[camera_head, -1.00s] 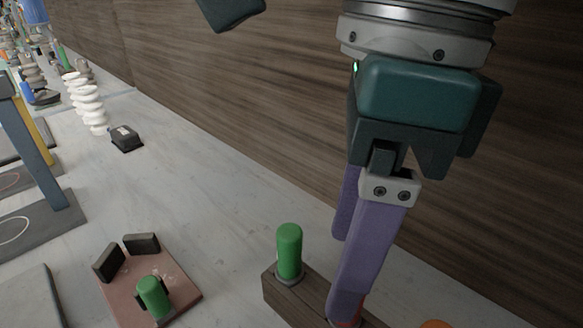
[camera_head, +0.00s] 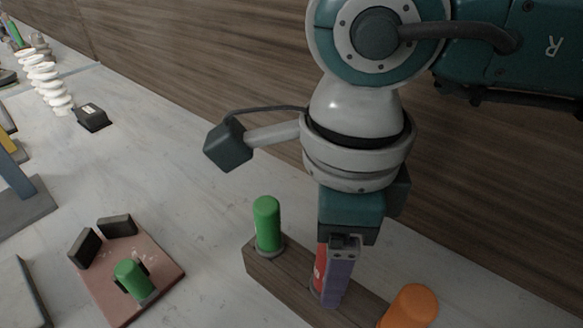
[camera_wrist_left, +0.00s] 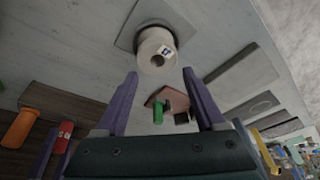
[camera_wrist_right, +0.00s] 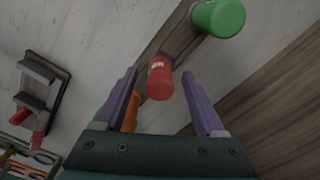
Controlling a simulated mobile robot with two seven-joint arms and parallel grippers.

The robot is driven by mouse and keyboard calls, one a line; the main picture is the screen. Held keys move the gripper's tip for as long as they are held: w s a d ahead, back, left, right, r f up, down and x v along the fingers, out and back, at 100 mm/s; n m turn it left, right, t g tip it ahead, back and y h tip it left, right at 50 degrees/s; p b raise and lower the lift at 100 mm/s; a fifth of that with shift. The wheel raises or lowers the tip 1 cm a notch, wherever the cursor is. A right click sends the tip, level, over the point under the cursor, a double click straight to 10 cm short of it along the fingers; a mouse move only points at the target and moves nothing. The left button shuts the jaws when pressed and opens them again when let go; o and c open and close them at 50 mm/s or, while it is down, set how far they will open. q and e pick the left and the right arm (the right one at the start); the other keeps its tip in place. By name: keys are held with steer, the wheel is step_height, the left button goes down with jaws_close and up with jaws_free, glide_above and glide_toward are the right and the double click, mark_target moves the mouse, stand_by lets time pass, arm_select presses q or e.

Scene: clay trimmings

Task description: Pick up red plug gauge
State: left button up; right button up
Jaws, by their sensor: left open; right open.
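The red plug gauge (camera_head: 320,266) stands in a dark wooden block (camera_head: 297,290), partly hidden by my right gripper (camera_head: 335,298). In the right wrist view the red gauge (camera_wrist_right: 160,80) lies between the two open purple fingers of my right gripper (camera_wrist_right: 160,72), with gaps on both sides. The red gauge also shows at the left of the left wrist view (camera_wrist_left: 65,130), next to a purple finger. My left gripper (camera_wrist_left: 160,75) is open and empty in its own wrist view, and out of the head view.
A green gauge (camera_head: 267,222) and an orange gauge (camera_head: 410,306) stand on either side in the same block. A pink plate (camera_head: 163,275) holding another green piece (camera_head: 133,280) is at left. A dark wood-grain panel (camera_head: 220,60) runs behind.

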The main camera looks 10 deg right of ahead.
steer(key=shift+c, duration=0.4)
jaws_close()
